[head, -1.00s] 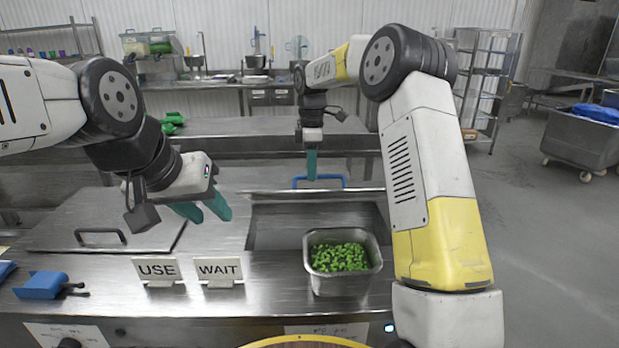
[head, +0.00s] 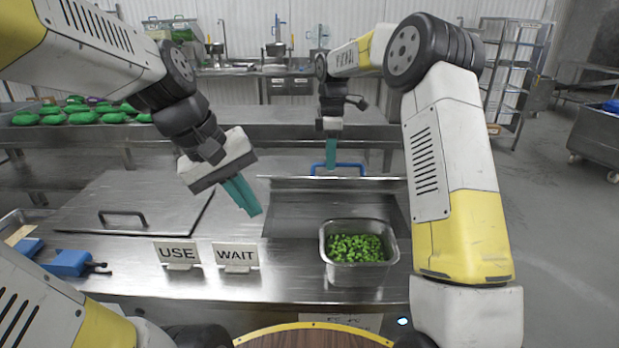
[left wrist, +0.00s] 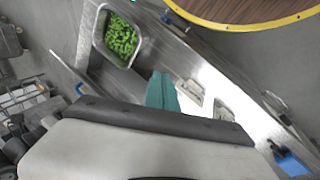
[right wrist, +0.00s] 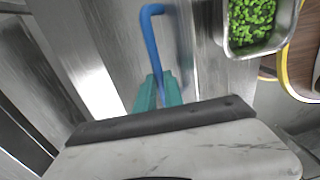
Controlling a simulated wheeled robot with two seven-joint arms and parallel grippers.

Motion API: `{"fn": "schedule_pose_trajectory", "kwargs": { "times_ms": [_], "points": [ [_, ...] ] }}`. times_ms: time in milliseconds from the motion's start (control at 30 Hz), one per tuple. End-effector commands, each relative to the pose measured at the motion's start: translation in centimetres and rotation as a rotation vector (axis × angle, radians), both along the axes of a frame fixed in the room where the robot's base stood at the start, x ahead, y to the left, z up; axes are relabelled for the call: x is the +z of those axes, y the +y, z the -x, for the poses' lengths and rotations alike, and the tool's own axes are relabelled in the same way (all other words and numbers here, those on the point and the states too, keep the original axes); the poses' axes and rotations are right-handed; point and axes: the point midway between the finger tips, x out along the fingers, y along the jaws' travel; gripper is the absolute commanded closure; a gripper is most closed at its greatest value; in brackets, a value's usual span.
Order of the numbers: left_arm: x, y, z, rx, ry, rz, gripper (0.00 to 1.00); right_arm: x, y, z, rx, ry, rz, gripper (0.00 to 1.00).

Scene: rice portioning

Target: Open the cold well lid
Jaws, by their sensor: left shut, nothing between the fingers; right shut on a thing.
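The cold well is a rectangular opening (head: 300,215) in the steel counter, uncovered at the front. Its steel lid (head: 330,184) shows as a thin, nearly edge-on strip at the well's back edge; its exact tilt is hard to tell. A blue handle (head: 345,166) stands behind that strip and shows clearly in the right wrist view (right wrist: 150,40). My right gripper (head: 331,153) is shut on the blue handle, with the bar between its teal fingers (right wrist: 158,93). My left gripper (head: 244,196) is shut and empty above the counter, left of the well.
A steel pan of green pieces (head: 328,262) sits at the front of the well. USE (head: 177,253) and WAIT (head: 236,256) signs stand left of it. A closed lid with a dark handle (head: 122,215) and a blue tool (head: 68,263) are further left. A shelf (head: 260,130) runs behind.

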Motion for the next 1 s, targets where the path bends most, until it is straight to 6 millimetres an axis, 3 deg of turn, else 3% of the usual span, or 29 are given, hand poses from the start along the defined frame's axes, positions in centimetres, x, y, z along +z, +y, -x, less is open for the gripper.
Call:
{"fn": "schedule_pose_trajectory", "kwargs": {
  "times_ms": [300, 567, 767, 1000],
  "points": [
    [-2.8, -2.9, -4.3, 0.328, 0.481, 0.31, 1.0, -0.3, -0.4, -0.4, -0.005, -0.007, 0.005, 1.0],
    [-4.9, -4.2, -9.1, 0.58, 0.872, 0.568, 1.0, -0.3, -0.4, -0.4, -0.005, -0.007, 0.005, 1.0],
    [-6.9, -4.0, -13.5, 0.752, 1.173, 0.775, 1.0, -0.4, -0.5, -0.4, -0.005, -0.007, 0.005, 1.0],
    [-10.2, -2.1, -18.7, 0.907, 1.526, 1.028, 1.0, -0.4, -0.5, -0.4, -0.005, -0.007, 0.005, 1.0]
  ]
}}
